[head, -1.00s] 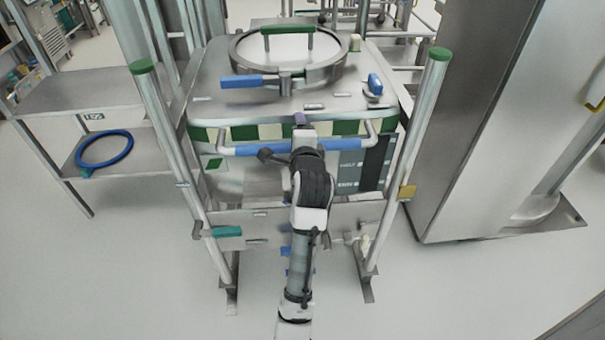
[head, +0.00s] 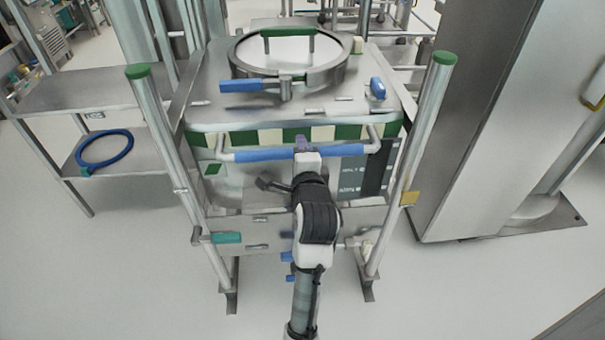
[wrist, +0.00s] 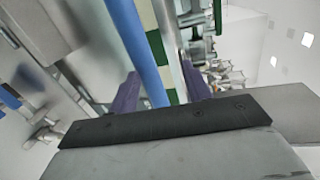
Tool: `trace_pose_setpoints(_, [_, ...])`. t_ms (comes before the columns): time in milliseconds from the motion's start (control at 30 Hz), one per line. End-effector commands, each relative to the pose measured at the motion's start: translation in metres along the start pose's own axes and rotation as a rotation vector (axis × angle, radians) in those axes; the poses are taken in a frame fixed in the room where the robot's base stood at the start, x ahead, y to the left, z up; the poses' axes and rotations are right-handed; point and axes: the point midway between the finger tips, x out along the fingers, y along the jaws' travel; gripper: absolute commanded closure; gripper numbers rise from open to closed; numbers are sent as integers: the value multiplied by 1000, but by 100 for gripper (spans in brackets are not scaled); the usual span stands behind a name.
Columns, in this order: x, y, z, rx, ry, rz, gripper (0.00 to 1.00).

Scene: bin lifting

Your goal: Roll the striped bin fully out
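The steel bin (head: 300,112) has a green and cream checked band (head: 272,136) along its front edge and a round lid (head: 330,72) on top. A blue handle bar (head: 255,154) runs across its front. My gripper (head: 302,145) is at the middle of this bar. In the wrist view, its two purple fingers (wrist: 160,88) stand apart with the blue bar (wrist: 140,50) passing between them, nearer the left finger. A gap shows beside the right finger, so the gripper looks open around the bar. Any finger contact is unclear.
Slanted posts with green caps (head: 137,71) (head: 444,57) flank the bin. A steel shelf (head: 85,90) with a blue hose ring (head: 104,148) stands at left. A tall steel cabinet (head: 500,120) stands close at right. The floor in front is clear.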

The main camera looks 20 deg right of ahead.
Motion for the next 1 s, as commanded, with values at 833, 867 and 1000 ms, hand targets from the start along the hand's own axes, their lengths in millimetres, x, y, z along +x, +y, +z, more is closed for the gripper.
trace_pose_setpoints(833, [-41,21,0,-1,0,10,53])
trace_pose_setpoints(867, [-41,21,0,-1,0,10,53])
trace_pose_setpoints(1000, [-41,20,0,-1,0,11,53])
